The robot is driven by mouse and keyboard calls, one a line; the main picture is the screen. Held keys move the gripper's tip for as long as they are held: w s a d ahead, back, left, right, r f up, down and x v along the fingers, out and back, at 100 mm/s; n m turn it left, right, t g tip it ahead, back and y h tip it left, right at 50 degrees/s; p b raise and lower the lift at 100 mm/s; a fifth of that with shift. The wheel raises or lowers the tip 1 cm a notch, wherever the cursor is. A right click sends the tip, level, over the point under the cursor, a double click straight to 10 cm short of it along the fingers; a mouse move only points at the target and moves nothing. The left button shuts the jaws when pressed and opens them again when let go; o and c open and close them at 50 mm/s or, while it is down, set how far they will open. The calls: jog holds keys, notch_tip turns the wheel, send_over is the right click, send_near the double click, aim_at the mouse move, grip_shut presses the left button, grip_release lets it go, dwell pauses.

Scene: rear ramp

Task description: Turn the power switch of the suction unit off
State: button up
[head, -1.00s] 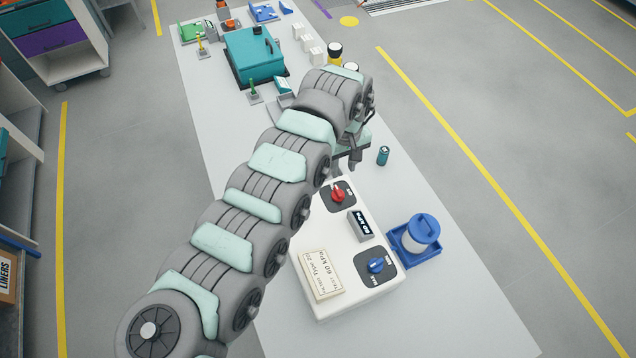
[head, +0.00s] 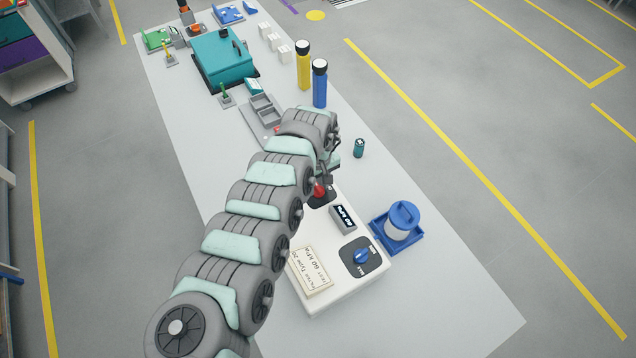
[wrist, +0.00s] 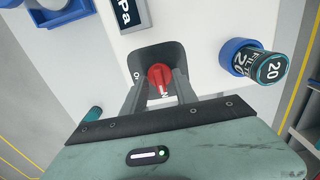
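The suction unit (head: 330,290) is a white box on the long table, with a display (head: 343,217) reading kPa, a blue knob (head: 361,256) and a red power switch (head: 319,190). The red switch also shows in the wrist view (wrist: 160,76), on a dark plate with a white mark at its left and lettering below it. My gripper (wrist: 162,84) is at the switch, its two fingers apart, one on each side of the red knob. I cannot tell whether they touch it. In the head view my gripper (head: 326,174) is partly hidden by my arm.
A dark filter cylinder (wrist: 270,68) sits in a blue ring at the unit's side. A blue-lidded white canister (head: 403,220) stands right of the unit. A small teal cylinder (head: 360,148), a grey tray (head: 262,113) and yellow and blue flashlights (head: 320,85) are farther back.

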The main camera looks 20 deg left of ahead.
jog(key=shift+c, duration=0.5)
grip_shut()
jog(key=m+p, duration=0.1)
jog(key=m, duration=0.2)
jog(key=shift+r+m, duration=0.15)
jog(key=shift+m, duration=0.25)
jog(key=m, duration=0.5)
jog(key=shift+w+p, duration=0.1)
jog(key=shift+p, duration=0.25)
jog(key=m, duration=0.5)
jog(key=shift+m, duration=2.1)
